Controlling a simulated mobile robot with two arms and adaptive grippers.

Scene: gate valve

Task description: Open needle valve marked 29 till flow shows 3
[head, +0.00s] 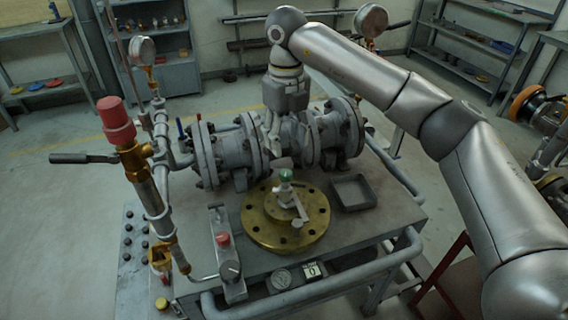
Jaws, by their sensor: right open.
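No mark 29 can be read, so I cannot tell which fitting is the needle valve. A small valve with a green top (286,176) and a grey lever stands upright on a round brass flange (262,232). A grey block with a red knob (222,239) and a dark round knob (230,270) sits left of the flange. A small display (312,271) on the bench front appears to read 0. My right gripper (273,136) points down, open, over the large grey flanged valve body (232,152), behind the green-topped valve. My left gripper is not in view.
A dial gauge (282,279) sits beside the display. A vertical pipe with a red cap (116,118) and a side lever rises at the bench's left. A dark empty tray (352,193) lies right of the flange. Pipe rails (330,292) edge the front. Shelves stand behind.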

